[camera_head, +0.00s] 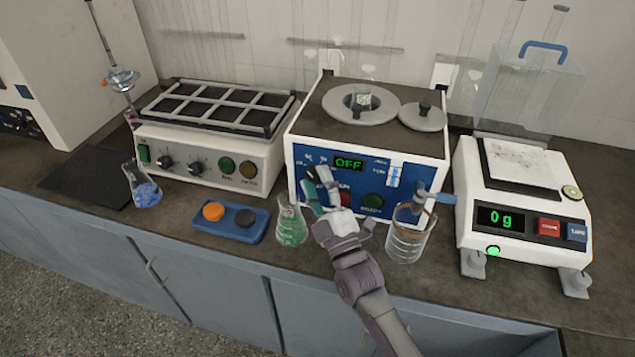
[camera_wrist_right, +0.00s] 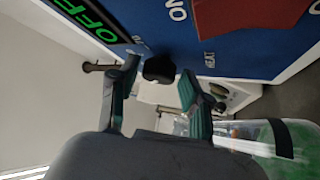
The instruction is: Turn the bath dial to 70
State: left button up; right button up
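The water bath (camera_head: 410,168) is a white box with a blue front panel, and its green display (camera_head: 348,163) reads OFF. The display also shows in the right wrist view (camera_wrist_right: 85,16). A small black dial (camera_wrist_right: 158,68) on the blue panel shows in the right wrist view; in the head view my gripper hides it. My right gripper (camera_head: 318,182) is at the left part of the panel. In the wrist view its two fingers (camera_wrist_right: 158,92) are open and apart, with the dial in the gap between them; I cannot tell whether they touch it. My left gripper is not in view.
A flask of green liquid (camera_head: 291,224) stands just left of my right gripper. A glass beaker (camera_head: 407,240) stands to its right. A balance (camera_head: 525,190) reading 0 g is further right. A shaker (camera_head: 210,150) and a blue tray (camera_head: 228,232) are left.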

jog(key=shift+o, duration=0.5)
jog(key=v, duration=1.2)
